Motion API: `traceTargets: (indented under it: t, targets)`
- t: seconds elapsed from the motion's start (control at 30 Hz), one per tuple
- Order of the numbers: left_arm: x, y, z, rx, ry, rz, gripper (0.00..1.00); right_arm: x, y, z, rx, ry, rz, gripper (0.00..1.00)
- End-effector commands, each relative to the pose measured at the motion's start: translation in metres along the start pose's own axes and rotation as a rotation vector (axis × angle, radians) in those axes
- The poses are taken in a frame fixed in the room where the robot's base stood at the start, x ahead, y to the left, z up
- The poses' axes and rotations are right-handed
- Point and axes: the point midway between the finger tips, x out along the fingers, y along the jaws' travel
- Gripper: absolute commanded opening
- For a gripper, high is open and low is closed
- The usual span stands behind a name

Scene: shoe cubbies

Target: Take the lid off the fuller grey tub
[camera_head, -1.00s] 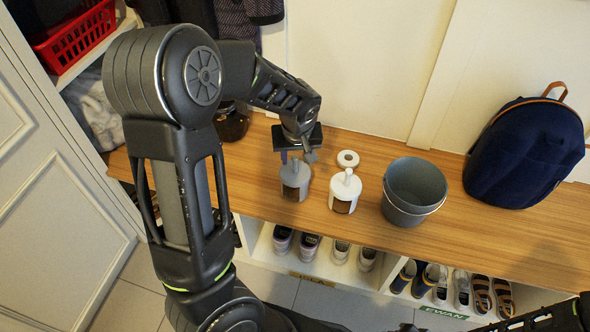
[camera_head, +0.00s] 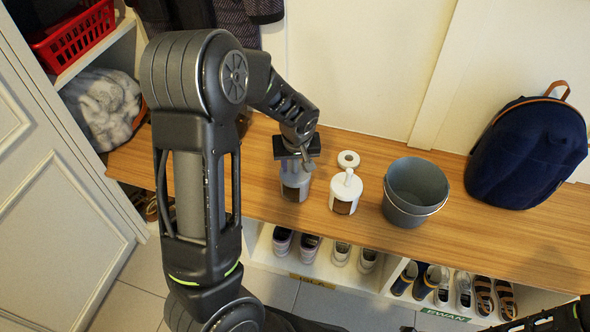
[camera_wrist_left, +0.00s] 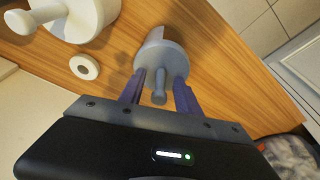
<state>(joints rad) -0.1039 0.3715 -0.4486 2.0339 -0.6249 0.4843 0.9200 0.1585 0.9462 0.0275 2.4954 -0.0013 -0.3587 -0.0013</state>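A grey tub (camera_head: 296,188) with a knobbed lid and a brown window in its front stands on the wooden bench. A paler, near-white tub (camera_head: 346,190) of the same kind, also with a brown window, stands to its right. I cannot tell the fill levels apart. My left gripper (camera_head: 299,163) is directly above the grey tub, pointing down. In the left wrist view the grey lid's knob (camera_wrist_left: 159,86) stands between the two fingers, with gaps showing on both sides. The gripper is open.
A white ring (camera_head: 348,159) lies behind the pale tub. A grey bucket (camera_head: 414,194) and a navy backpack (camera_head: 526,152) stand to the right on the bench (camera_head: 452,234). Shoes fill the cubbies below. A wall is behind.

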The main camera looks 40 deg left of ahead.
Motion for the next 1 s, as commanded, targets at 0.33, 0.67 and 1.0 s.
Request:
traceTargets:
  t: [0.33,0.67,1.0]
  targets:
    - [-0.0001,-0.0001,0.0,0.0,0.0,0.0,0.25,0.0,0.0,0.0,0.0,0.0,0.0,0.36]
    - [-0.0001,-0.0001,0.0,0.0,0.0,0.0,0.0,0.0,0.0,0.0,0.0,0.0,0.0,0.36]
    - [-0.0001,0.0,-0.0001,0.0,0.0,0.0,0.0,0.0,0.0,0.0,0.0,0.0,0.0,0.36]
